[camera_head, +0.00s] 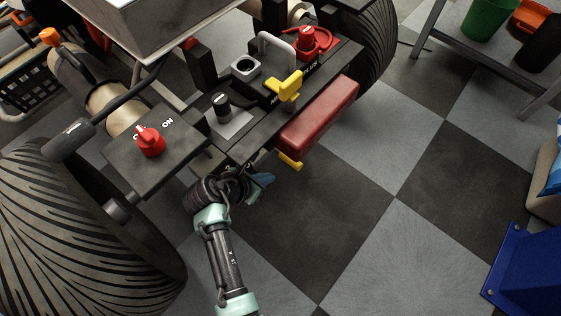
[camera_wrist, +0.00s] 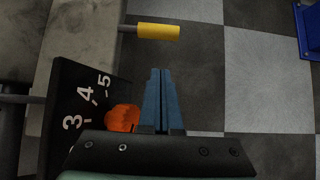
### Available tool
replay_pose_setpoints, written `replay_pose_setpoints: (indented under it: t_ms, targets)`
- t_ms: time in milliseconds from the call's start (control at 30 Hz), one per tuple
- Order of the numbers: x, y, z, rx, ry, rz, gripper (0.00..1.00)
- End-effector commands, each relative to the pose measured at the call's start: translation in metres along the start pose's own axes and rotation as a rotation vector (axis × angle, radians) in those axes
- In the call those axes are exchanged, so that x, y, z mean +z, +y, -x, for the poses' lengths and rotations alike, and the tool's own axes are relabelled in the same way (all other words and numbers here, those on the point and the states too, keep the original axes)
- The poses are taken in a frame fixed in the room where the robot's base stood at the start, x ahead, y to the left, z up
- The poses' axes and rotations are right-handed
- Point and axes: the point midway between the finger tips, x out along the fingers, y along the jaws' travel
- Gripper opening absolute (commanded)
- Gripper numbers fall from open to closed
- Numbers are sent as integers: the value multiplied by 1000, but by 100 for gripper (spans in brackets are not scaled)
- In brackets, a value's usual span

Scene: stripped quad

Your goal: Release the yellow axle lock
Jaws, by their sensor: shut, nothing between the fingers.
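A yellow cylindrical grip (camera_head: 289,160) sticks out low at the near edge of the quad, below the red block. In the wrist view the yellow grip (camera_wrist: 158,31) sits on a thin metal rod, just beyond my fingertips. A second yellow part, a lever (camera_head: 288,88), stands on the black panel above. I cannot tell from a label which one is the axle lock. My gripper (camera_head: 266,179) is shut and empty, just below and left of the grip. Its blue fingers (camera_wrist: 160,70) point at the grip, with a gap between.
An orange knob (camera_wrist: 122,118) beside a plate numbered 3, 4, 5 is close to my fingers' left. A red on/off switch (camera_head: 150,141), a black knob (camera_head: 221,101) and a red block (camera_head: 318,117) are nearby.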

Motion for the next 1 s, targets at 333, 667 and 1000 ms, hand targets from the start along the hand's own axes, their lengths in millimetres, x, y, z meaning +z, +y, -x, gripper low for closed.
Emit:
replay_pose_setpoints:
  t_ms: [333,667,1000]
  targets:
    - [-1,0,-6,0,-1,-2,0]
    - [-4,0,-64,-1,-1,-3,0]
    - [-3,0,-122,0,0,-4,0]
